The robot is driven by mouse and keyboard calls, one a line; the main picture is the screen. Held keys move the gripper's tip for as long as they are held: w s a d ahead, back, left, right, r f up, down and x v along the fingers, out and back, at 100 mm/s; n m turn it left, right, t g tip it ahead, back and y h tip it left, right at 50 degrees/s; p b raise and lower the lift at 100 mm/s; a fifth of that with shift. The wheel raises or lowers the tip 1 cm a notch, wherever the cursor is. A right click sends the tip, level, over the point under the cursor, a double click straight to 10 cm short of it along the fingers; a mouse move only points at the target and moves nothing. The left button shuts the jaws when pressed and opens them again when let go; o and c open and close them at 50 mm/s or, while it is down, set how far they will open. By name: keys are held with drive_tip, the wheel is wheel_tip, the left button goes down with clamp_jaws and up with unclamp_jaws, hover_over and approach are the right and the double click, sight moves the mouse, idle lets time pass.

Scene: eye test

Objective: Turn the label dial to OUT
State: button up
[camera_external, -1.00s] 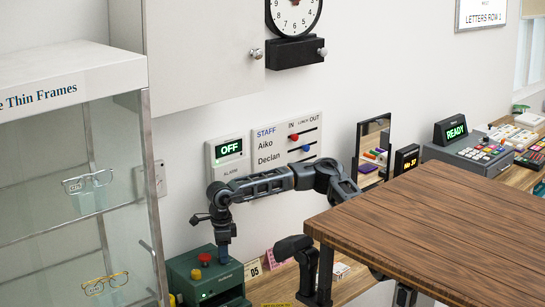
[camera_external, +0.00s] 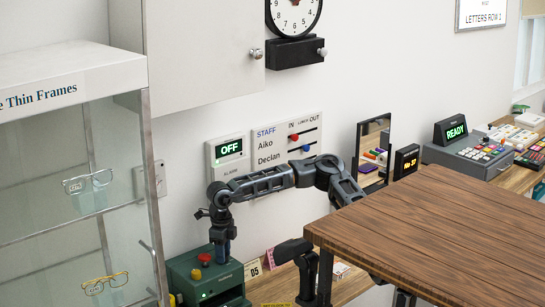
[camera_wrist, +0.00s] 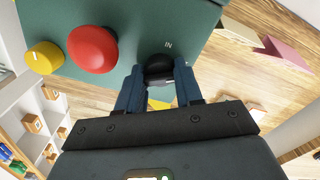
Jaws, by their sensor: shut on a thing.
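A dark green box (camera_external: 183,274) stands on the wooden counter at the lower left in the external view. Its top also fills the upper left of the wrist view (camera_wrist: 125,18). A black dial (camera_wrist: 159,66) sits on this top, with the word IN printed just above it in the picture. My gripper (camera_wrist: 160,82) points down with its blue fingers on both sides of the dial, shut on it. My gripper also shows over the box in the external view (camera_external: 222,258). The dial's pointer and the OUT mark are not visible.
A red button (camera_wrist: 92,49) and a yellow knob (camera_wrist: 43,57) sit left of the dial. Folded cards (camera_external: 254,269) stand just right of the box. A glass display case (camera_external: 100,215) is close on the left. A wooden table (camera_external: 430,220) fills the right foreground.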

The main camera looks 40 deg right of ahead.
drive_tip(key=o, duration=1)
drive_tip(key=shift+o, duration=0.2)
wheel_tip(320, 180, up, 8)
drive_tip(key=shift+f+p, duration=0.1)
drive_tip(key=shift+p, duration=0.5)
